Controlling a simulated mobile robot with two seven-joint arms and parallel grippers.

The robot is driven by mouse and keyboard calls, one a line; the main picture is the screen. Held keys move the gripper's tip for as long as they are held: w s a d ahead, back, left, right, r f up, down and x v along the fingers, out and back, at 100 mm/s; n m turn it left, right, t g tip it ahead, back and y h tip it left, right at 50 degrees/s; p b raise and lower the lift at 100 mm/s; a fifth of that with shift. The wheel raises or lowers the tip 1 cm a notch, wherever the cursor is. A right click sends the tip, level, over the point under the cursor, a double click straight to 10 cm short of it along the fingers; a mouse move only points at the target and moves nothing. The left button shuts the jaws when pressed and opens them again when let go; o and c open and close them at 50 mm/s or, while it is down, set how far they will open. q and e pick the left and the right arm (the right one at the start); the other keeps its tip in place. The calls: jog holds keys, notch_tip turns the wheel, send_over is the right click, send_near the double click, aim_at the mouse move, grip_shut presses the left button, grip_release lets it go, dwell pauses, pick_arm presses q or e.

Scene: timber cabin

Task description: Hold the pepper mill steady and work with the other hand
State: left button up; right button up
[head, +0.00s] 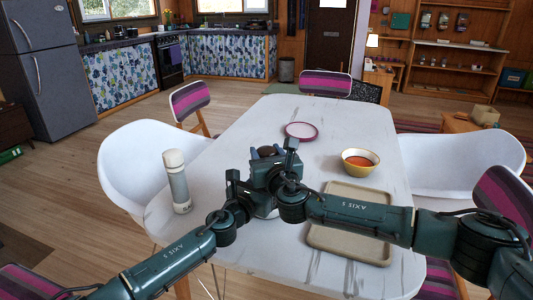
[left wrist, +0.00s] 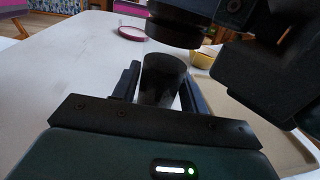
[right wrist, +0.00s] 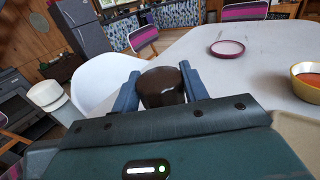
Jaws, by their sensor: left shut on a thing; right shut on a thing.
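The dark brown pepper mill stands in the middle of the table, mostly hidden by my grippers in the head view, where a bit of its top (head: 267,151) shows. My left gripper (left wrist: 163,88) is shut on the mill's dark body (left wrist: 163,78), one finger on each side. My right gripper (right wrist: 161,88) is shut on the mill's rounded brown head (right wrist: 162,86), above the left gripper. The right gripper's blue fingers (head: 266,152) show in the head view. The mill's foot is hidden, so I cannot tell whether it touches the table.
On the white table (head: 345,120), a grey-white flask (head: 178,185) stands at the left. A pink-rimmed plate (head: 301,131) lies behind the mill. A yellow bowl (head: 361,170) with red-orange contents and a beige tray (head: 350,256) are to the right. White chairs flank the table.

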pick_arm(q)
jog(key=shift+f, duration=0.1)
pick_arm(e)
jog(key=o, duration=1)
jog(key=v, duration=1.2)
jog(key=shift+r, duration=0.1)
pick_arm(q)
jog(key=o, duration=1.2)
jog(key=shift+o, duration=0.2)
